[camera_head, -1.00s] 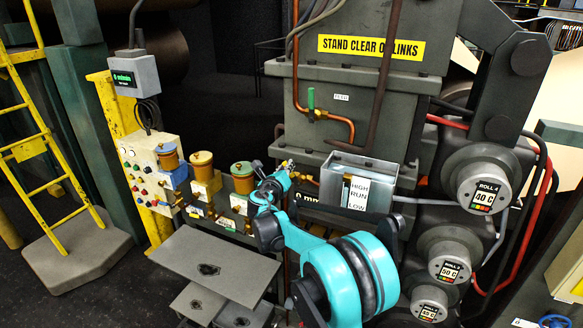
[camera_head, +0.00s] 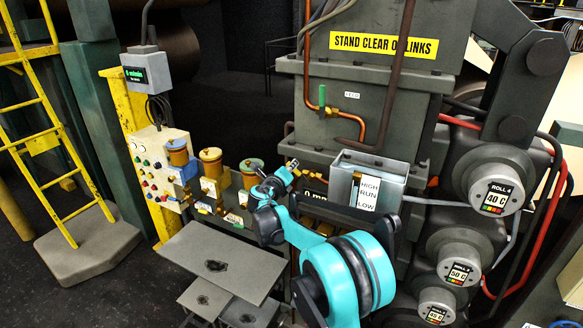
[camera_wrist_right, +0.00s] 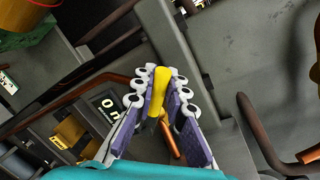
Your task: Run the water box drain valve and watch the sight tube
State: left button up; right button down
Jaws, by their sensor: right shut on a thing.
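The water box (camera_head: 403,172) is a grey open-topped box on the machine front in the head view. A white card (camera_head: 369,193) reading HIGH, RUN, LOW is on its face, with a narrow upright strip beside it that looks like the sight tube; its level is too small to read. My right gripper (camera_head: 291,165) is left of the box. In the right wrist view, my right gripper (camera_wrist_right: 161,92) is shut on a yellow valve handle (camera_wrist_right: 162,82), with a copper-coloured pipe just below. The handle is hidden in the head view. My left gripper is not in view.
A green-handled valve (camera_head: 322,97) on copper pipe is above. Several cups with coloured lids, one a yellow-lidded cup (camera_head: 210,155), stand to the left. Roll ends (camera_head: 496,196) with temperature labels are at the right. A grey step platform (camera_head: 220,262) lies below.

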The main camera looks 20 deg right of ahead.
jog(key=c, duration=1.5)
grip_release()
jog(key=shift+a, duration=0.1)
jog(key=v, duration=1.2)
dwell(4.8)
